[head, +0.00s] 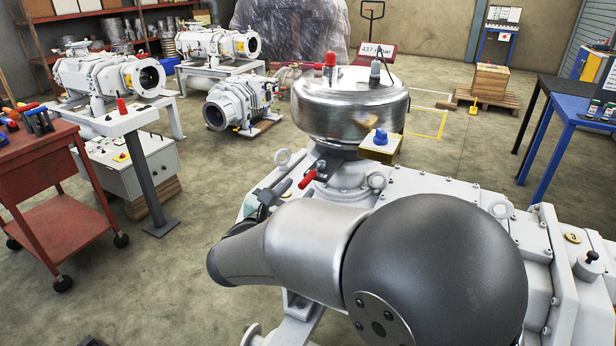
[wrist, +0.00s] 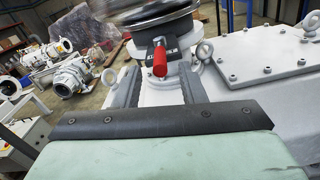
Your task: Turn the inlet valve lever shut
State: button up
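The inlet valve lever has a red handle (head: 308,179) and sits on a dark valve body below the shiny steel vessel (head: 350,108). In the wrist view the red handle (wrist: 159,58) points down toward the camera, with a dark labelled block behind it. My gripper (head: 275,192) is left of the lever in the head view, partly hidden behind my arm. In the wrist view the fingers of my gripper (wrist: 160,88) stand apart on either side of the handle's line, with nothing held. The handle appears beyond the fingertips; I cannot tell the exact gap.
The white pump housing (head: 425,190) with lifting eyes lies under and right of the valve. A blue knob (head: 380,137) on a yellow box is beside the vessel. A red cart (head: 45,175) and a control pedestal (head: 130,118) stand left. Open floor lies between.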

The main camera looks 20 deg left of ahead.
aim_at(308, 176)
jog(key=w, duration=0.4)
jog(key=w+d, duration=0.1)
jog(key=w, duration=0.1)
